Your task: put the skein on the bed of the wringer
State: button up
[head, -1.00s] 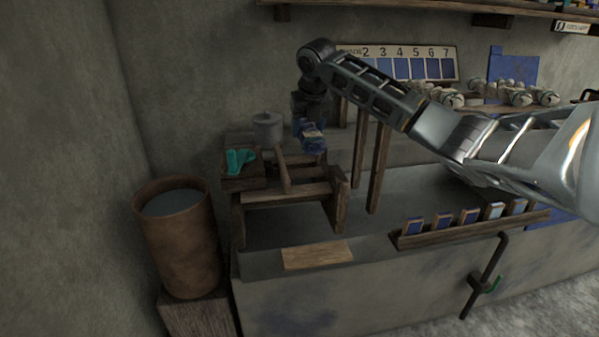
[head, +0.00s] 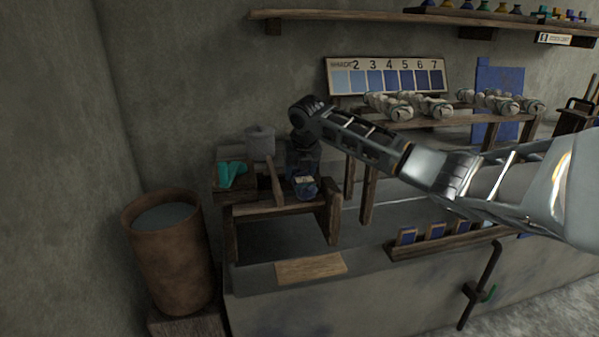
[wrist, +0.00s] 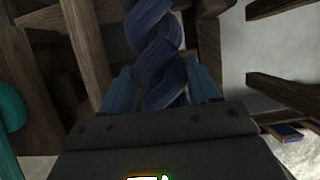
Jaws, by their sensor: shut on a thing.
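The skein (wrist: 153,40) is a dark blue twisted hank. In the wrist view it runs up from between the two blue fingers of my gripper (wrist: 163,88), which is shut on it. In the head view my gripper (head: 306,188) is over the right part of the wooden wringer, just left of its right post, and its body hides much of the skein. The wringer's wooden frame (head: 272,207) stands at the left end of the stone bench, with an upright wooden lever and a grey round weight (head: 261,142). I cannot tell whether the skein touches the bed.
A brown vat (head: 170,250) stands at the lower left. A rack of blue swatches (head: 440,240) is at the right, and a shelf with pale skeins (head: 410,105) is behind my arm.

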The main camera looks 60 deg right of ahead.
jog(key=shift+f, duration=0.1)
jog(key=o, duration=1.2)
jog(key=shift+c, duration=0.2)
jog(key=p+v, duration=0.1)
jog(key=v, duration=1.1)
